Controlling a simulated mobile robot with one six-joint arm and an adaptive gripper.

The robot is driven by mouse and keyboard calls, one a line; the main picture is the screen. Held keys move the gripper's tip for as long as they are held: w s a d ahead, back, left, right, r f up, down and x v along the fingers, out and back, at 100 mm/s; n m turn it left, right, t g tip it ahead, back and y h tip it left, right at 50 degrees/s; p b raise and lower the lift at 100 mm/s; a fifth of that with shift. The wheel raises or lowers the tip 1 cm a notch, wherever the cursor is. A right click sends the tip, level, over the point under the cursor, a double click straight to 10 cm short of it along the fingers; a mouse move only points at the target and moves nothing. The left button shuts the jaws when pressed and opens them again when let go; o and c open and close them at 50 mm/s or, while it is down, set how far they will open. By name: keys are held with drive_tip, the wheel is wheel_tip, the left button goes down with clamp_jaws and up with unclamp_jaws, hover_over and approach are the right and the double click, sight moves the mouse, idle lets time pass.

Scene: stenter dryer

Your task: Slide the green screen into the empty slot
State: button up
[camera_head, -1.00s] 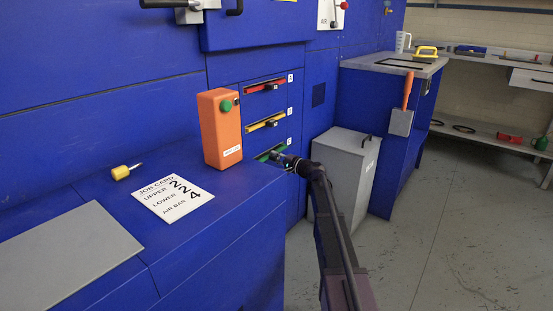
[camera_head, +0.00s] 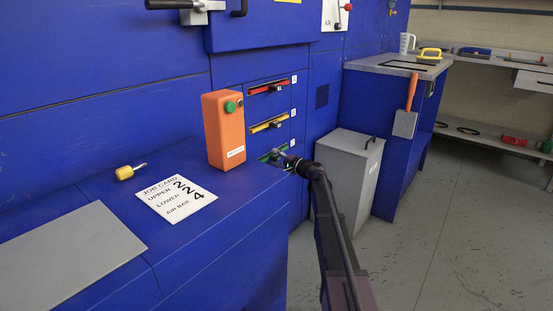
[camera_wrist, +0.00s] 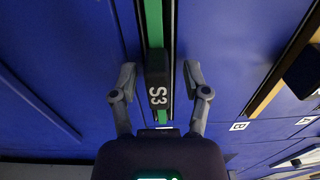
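The green screen (camera_wrist: 154,24) is in the lowest slot of the blue machine front, below the red and yellow screens. Its black handle (camera_wrist: 158,88), marked S3, faces me in the wrist view. My gripper (camera_wrist: 159,76) is open, with one finger on each side of the handle and a visible gap on both sides. In the head view my gripper (camera_head: 277,154) is at the lowest slot and covers most of the green screen (camera_head: 265,158). How deep the screen sits is hidden.
The red screen (camera_head: 258,90) and yellow screen (camera_head: 257,128) sit above. An orange box (camera_head: 222,135) with a green button stands close left of my gripper. A grey bin (camera_head: 357,178) stands close right. A job card (camera_head: 176,199) lies on the blue ledge.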

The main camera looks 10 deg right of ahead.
drive_tip(key=shift+s+d, duration=0.1)
drive_tip(key=shift+s, duration=0.05)
drive_tip(key=v, duration=0.7)
idle(0.5)
drive_tip(key=shift+s, duration=0.1)
idle(0.5)
